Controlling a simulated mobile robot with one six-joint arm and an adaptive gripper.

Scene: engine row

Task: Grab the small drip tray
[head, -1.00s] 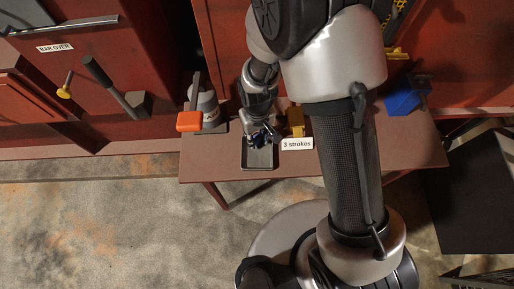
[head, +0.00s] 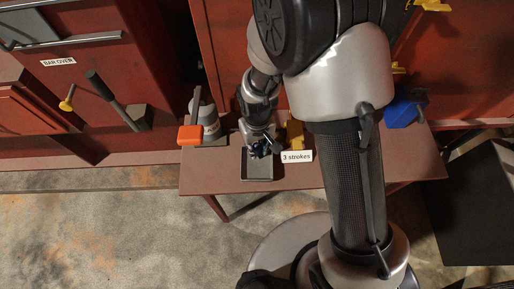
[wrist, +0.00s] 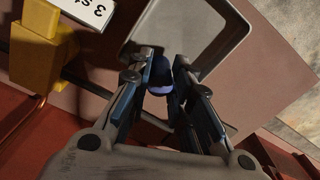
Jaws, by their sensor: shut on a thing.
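The small drip tray (head: 258,178) is a dark, shallow rectangular tray lying on the red-brown table near its front edge. In the wrist view its grey floor and pale rim (wrist: 190,35) show beyond the fingers. My gripper (head: 262,148) is over the tray's back end, pointing down. In the wrist view my gripper (wrist: 172,78) has both fingers closed around a dark blue, rounded knob (wrist: 184,72) at the tray's near edge. The fingers hide how the knob joins the tray. I see no gap between tray and table.
A "3 strokes" sign (head: 297,156) and yellow block (head: 295,134) stand close right of the tray. A grey canister (head: 208,120) and orange-ended lever (head: 190,135) are to its left. A blue block (head: 405,107) is farther right. The floor in front is clear.

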